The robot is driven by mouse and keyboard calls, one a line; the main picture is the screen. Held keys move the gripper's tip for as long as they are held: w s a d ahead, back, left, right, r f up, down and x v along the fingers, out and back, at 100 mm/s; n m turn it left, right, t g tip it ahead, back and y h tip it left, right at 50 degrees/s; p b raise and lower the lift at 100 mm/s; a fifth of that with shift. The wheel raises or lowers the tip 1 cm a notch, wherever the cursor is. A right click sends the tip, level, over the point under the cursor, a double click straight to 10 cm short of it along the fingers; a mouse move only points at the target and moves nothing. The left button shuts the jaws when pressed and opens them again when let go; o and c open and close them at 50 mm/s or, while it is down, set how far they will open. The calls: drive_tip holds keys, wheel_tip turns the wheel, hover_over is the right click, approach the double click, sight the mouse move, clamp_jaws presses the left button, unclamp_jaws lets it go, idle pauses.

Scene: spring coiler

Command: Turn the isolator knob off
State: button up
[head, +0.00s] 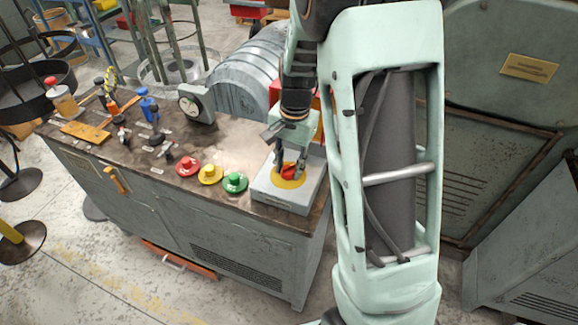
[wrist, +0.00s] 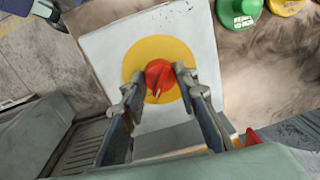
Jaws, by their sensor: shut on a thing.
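The isolator knob (head: 289,170) is red and sits on a yellow disc (head: 291,183) on top of a light grey box (head: 280,199) at the right end of the bench. My gripper (head: 290,168) reaches down over it from above. In the wrist view the red knob (wrist: 159,74) sits between my two fingertips (wrist: 157,84), with one finger on each side, and they are shut on it. The knob's pale pointer mark faces the lower edge of the wrist picture. The finger contact faces are partly hidden.
Green (head: 235,183), yellow (head: 210,173) and red (head: 187,166) push buttons lie left of the box. A round dial gauge (head: 195,103) and several small levers stand further left on the bench (head: 130,155). A red object stands behind my gripper.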

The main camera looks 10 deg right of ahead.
drive_tip(key=n, duration=0.4)
drive_tip(key=shift+b, duration=0.4)
drive_tip(key=n, duration=0.4)
drive_tip(key=shift+w+g, duration=0.1)
drive_tip(key=shift+g, duration=0.2)
drive_tip(key=n, duration=0.4)
drive_tip(key=shift+r+n, duration=0.1)
drive_tip(key=shift+n, duration=0.2)
drive_tip(key=shift+n+g+p, duration=0.3)
drive_tip(key=shift+n+p, duration=0.05)
drive_tip(key=shift+n, duration=1.45)
drive_tip(key=o, duration=1.2)
drive_tip(key=shift+c, duration=0.2)
